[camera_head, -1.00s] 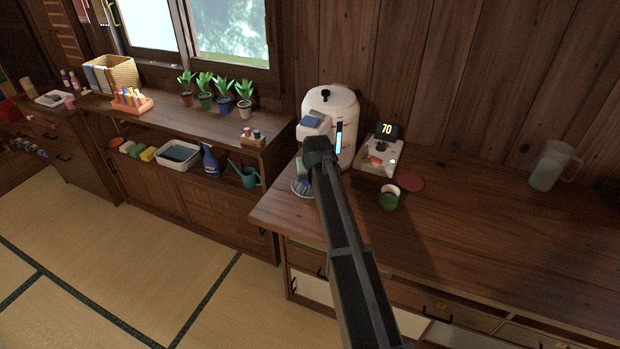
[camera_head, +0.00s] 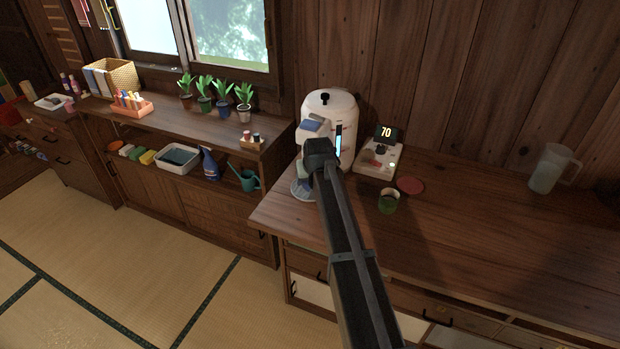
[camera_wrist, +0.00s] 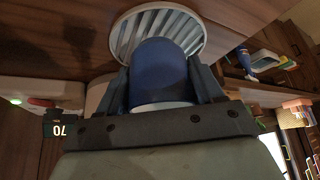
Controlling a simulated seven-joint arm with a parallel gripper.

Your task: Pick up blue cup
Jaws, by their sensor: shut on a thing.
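The blue cup (camera_wrist: 160,65) is between the two fingers of my gripper (camera_wrist: 158,78) in the wrist view, with a pale rim toward the palm. My gripper is shut on it. Behind the cup in that view is the round slatted drip tray (camera_wrist: 130,38) of the white dispenser (camera_head: 342,108). Whether the cup touches the tray cannot be told. In the head view my gripper (camera_head: 319,152) is in front of the dispenser, and the arm largely hides the cup. The drip tray (camera_head: 300,190) partly shows to the left of the arm.
A small device reading 70 (camera_head: 385,132) stands right of the dispenser. A green cup (camera_head: 389,201) and a red coaster (camera_head: 410,185) lie near it. A clear pitcher (camera_head: 548,170) is farther right. The counter between them is bare. A lower shelf unit with potted plants is at left.

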